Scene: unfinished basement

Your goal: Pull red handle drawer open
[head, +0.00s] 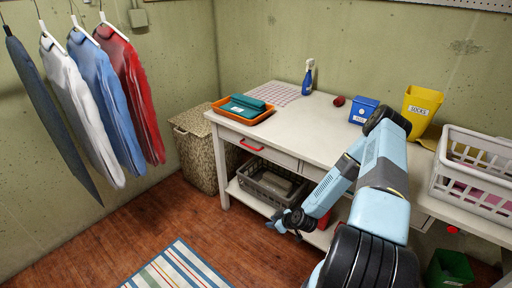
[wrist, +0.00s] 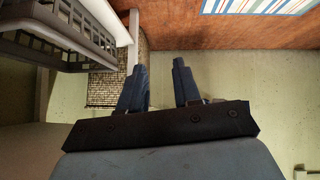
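The white table (head: 318,128) has a front drawer (head: 262,147) with a red handle (head: 251,146) at its left part. The drawer looks shut, with its front level with the table's front. My gripper (head: 282,224) hangs low in front of the table, below and to the right of the red handle and apart from it. In the wrist view my gripper's two fingers (wrist: 161,75) stand apart with nothing between them. The red handle does not show in the wrist view.
A grey basket (head: 270,181) sits on the lower shelf; it shows in the wrist view (wrist: 58,38). A woven hamper (head: 196,150) stands left of the table. An orange tray (head: 241,113), blue bin (head: 363,111) and white basket (head: 473,173) are on top. Floor in front is clear around the striped rug (head: 178,268).

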